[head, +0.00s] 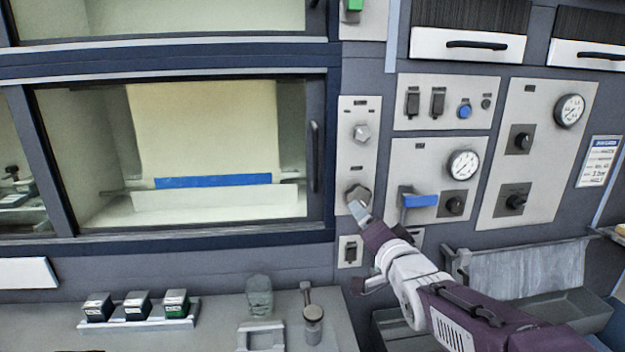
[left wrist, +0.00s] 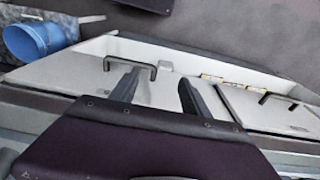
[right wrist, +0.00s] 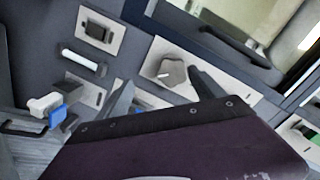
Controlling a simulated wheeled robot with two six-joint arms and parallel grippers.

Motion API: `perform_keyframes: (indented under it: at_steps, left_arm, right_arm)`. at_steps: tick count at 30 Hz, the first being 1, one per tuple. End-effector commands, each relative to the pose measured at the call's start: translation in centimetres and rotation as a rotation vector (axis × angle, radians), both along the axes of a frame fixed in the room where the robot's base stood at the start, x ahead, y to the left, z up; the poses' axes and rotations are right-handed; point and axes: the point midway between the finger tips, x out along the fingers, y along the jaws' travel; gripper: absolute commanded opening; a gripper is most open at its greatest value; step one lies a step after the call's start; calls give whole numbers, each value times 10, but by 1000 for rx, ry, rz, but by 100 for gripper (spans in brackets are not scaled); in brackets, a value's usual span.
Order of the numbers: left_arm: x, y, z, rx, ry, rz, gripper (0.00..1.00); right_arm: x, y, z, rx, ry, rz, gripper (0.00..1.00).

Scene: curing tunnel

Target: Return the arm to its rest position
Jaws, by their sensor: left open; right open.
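My right arm comes in from the lower right in the head view, with its gripper (head: 362,212) just below and in front of a grey lobed knob (head: 358,194) on the narrow panel right of the tunnel window. In the right wrist view this gripper (right wrist: 161,76) is open and empty, with the knob (right wrist: 173,71) beyond and between its fingertips. I cannot tell whether they touch it. My left gripper (left wrist: 158,77) is open and empty in the left wrist view, over a pale cabinet front with a black handle (left wrist: 130,67). The left arm is outside the head view.
A blue lever (head: 420,201) and a gauge (head: 463,164) sit right of the knob. The bench below bears a rack of small boxes (head: 137,323), a glass jar (head: 259,296) and a metal-topped post (head: 312,314).

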Motion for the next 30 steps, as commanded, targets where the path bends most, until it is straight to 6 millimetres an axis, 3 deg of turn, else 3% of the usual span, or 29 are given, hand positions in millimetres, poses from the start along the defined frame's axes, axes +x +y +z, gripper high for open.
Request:
perform_keyframes:
  at_steps: [1,3,6,9,11,13,16,30]
  left_arm:
    - [1,0,39,0,-3,0,55]
    - [1,0,54,0,-3,0,55]
    - [1,0,65,0,-2,0,55]
    - [0,0,68,0,-2,0,55]
    - [0,0,65,0,-1,0,55]
    - [0,0,63,0,-1,0,55]
    - [0,0,63,0,-1,0,55]
    - [0,0,63,0,-2,0,55]
  right_arm:
    - [-4,1,-22,-18,157,-1,78]
    - [-27,0,-88,-108,394,17,78]
    - [-84,-2,-168,-271,718,105,78]
    - [-150,-2,-222,-414,980,250,78]
    - [-184,-2,-243,-484,1095,351,78]
    - [-216,-1,-255,-555,1189,471,78]
    - [-237,0,-259,-633,1242,599,78]
    - [-238,-1,-258,-667,1234,634,78]
